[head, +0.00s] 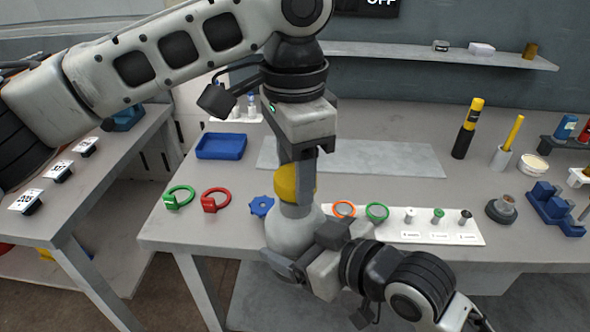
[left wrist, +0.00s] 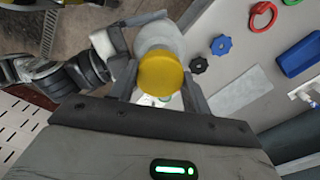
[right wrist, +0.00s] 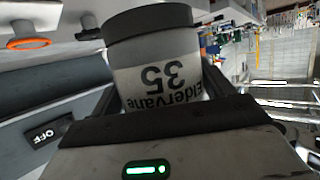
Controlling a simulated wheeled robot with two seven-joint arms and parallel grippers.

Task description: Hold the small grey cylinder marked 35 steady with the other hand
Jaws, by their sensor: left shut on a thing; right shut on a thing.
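The small grey cylinder (head: 290,233) has a rounded light-grey body and a yellow cap (head: 287,184) on top. It is held up in front of the table edge. In the right wrist view the cylinder (right wrist: 160,75) shows the mark 35, upside down. My right gripper (head: 306,250) is shut on its grey body from the front right. My left gripper (head: 298,180) comes down from above and is shut on the yellow cap, which also shows in the left wrist view (left wrist: 161,75). The fingers hide parts of the cap and the body.
The grey table (head: 170,232) carries a blue tray (head: 221,146), green (head: 181,197) and red (head: 215,200) rings, a blue knob (head: 262,206) and a white board (head: 400,236) with small parts. A black and yellow bottle (head: 467,128) stands at the right. A shelf (head: 400,55) is behind.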

